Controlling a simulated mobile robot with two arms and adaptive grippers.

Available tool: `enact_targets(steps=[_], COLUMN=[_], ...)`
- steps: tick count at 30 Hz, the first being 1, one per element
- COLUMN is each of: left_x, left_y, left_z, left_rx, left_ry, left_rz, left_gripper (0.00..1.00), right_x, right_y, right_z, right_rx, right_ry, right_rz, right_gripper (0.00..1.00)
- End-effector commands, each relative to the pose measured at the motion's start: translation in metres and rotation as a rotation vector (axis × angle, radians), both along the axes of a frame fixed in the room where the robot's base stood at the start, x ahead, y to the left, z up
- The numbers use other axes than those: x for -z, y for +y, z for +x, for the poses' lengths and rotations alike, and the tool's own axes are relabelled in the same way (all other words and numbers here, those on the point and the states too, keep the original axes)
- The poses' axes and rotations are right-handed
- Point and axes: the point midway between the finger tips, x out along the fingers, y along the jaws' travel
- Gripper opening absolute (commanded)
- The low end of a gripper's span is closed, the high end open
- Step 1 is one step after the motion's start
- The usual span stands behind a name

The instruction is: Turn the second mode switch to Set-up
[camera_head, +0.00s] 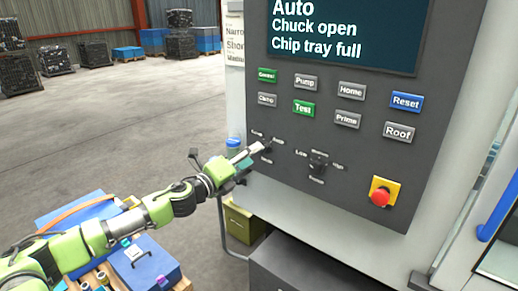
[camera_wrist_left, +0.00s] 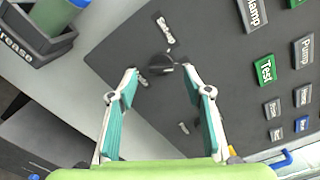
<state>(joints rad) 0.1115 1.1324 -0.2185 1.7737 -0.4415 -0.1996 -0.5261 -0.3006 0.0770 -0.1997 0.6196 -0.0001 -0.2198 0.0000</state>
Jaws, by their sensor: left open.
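The grey control panel (camera_head: 345,205) carries two dark rotary switches below its buttons. The left switch (camera_head: 266,146) is partly covered by my left gripper (camera_head: 254,152). The right switch (camera_head: 318,163) stands clear, with small labels around it. In the left wrist view a black knob (camera_wrist_left: 166,64) lies between and just beyond the open fingertips of my left gripper (camera_wrist_left: 160,73). I cannot tell whether a finger touches the knob. My right gripper is not in view.
Several buttons, such as green Test (camera_head: 303,108), and a red emergency stop (camera_head: 380,195) share the panel. The screen (camera_head: 345,35) reads Auto, Chuck open, Chip tray full. A blue-topped container (camera_head: 233,143) stands at the panel's left edge. A blue case (camera_head: 150,265) is lower left.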

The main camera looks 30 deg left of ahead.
Motion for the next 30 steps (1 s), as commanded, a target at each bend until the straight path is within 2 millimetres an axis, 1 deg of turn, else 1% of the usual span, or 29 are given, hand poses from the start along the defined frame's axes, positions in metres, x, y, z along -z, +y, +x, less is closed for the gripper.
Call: enact_targets(steps=[1,6,12,17,24,25,26,27,29,30], left_x=[-0.005,-0.005,-0.003,-0.001,-0.001,-0.001,-0.001,-0.001,0.000,-0.001], left_y=[0.000,-0.002,-0.004,-0.005,-0.005,-0.005,-0.005,-0.005,-0.005,-0.005], left_z=[0.006,0.024,0.039,0.044,0.045,0.045,0.044,0.044,0.044,0.044], left_rx=[-0.001,0.000,0.000,0.002,0.002,0.002,0.002,0.002,0.002,0.002], left_ry=[-0.004,-0.003,-0.002,0.000,0.000,0.000,0.000,0.000,0.000,0.000], left_rz=[-0.002,-0.002,0.000,0.000,0.001,0.001,0.001,0.001,0.001,0.001], left_gripper=[0.46,0.46,0.46,0.46,0.46,0.43,0.35,0.25,0.09,0.07], right_x=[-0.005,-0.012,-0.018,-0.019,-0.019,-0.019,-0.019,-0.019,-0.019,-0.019], right_y=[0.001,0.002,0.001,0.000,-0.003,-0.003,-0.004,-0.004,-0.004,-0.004], right_z=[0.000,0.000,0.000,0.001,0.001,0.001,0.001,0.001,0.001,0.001], right_rx=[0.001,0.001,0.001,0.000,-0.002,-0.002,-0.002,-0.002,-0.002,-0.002], right_ry=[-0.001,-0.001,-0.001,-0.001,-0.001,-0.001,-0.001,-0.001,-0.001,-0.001], right_rz=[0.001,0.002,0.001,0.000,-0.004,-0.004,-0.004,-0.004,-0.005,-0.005], right_gripper=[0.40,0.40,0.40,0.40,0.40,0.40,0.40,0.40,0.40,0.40])
